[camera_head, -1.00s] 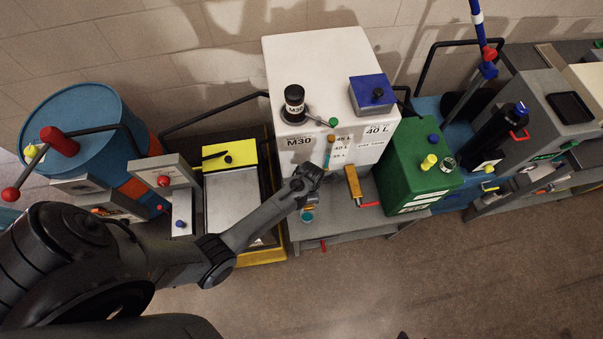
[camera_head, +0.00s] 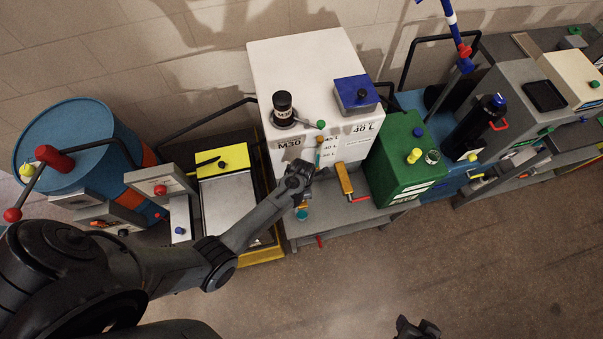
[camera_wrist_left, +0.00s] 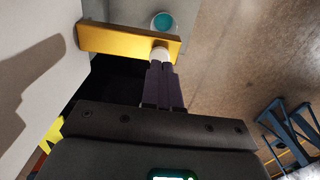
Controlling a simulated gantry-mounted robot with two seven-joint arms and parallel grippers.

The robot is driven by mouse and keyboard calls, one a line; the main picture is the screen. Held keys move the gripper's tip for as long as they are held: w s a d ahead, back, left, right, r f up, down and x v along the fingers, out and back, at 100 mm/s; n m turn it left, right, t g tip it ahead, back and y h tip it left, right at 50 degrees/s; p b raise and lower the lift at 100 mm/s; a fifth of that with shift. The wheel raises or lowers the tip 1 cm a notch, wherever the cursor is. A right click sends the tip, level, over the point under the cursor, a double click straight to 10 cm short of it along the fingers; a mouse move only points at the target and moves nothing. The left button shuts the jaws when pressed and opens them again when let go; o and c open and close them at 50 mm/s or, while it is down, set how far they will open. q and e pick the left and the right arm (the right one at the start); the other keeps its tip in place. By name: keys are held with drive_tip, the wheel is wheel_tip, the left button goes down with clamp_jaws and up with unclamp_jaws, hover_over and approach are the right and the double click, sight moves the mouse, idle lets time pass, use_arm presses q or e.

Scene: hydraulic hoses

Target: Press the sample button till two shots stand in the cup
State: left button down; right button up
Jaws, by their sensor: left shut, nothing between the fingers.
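The sample button is a pale round knob (camera_wrist_left: 160,54) on the end of a brass-coloured block (camera_wrist_left: 122,41) in the left wrist view. My left gripper (camera_wrist_left: 161,66) is shut and empty, its fingertips at the button and seemingly touching it. The cup (camera_wrist_left: 163,22) stands just beyond the block, round and teal inside; its fill level cannot be read. In the head view the cup (camera_head: 302,214) is small, just below my left gripper (camera_head: 298,183), which hides the button. My right gripper (camera_head: 416,328) shows only partly at the bottom edge.
The white M30 tank (camera_head: 300,75) stands behind the cup. A brass tap (camera_head: 344,180) with a red handle is right of my left gripper. A green canister (camera_head: 408,160) stands further right, a yellow-edged tray (camera_head: 228,205) to the left. The floor in front is clear.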

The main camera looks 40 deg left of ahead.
use_arm(q)
wheel_tip(320, 180, up, 10)
use_arm(e)
drive_tip(key=shift+d+r, duration=0.15)
drive_tip(key=shift+r, duration=0.3)
use_arm(q)
drive_tip(key=shift+r, duration=0.1)
idle(0.6)
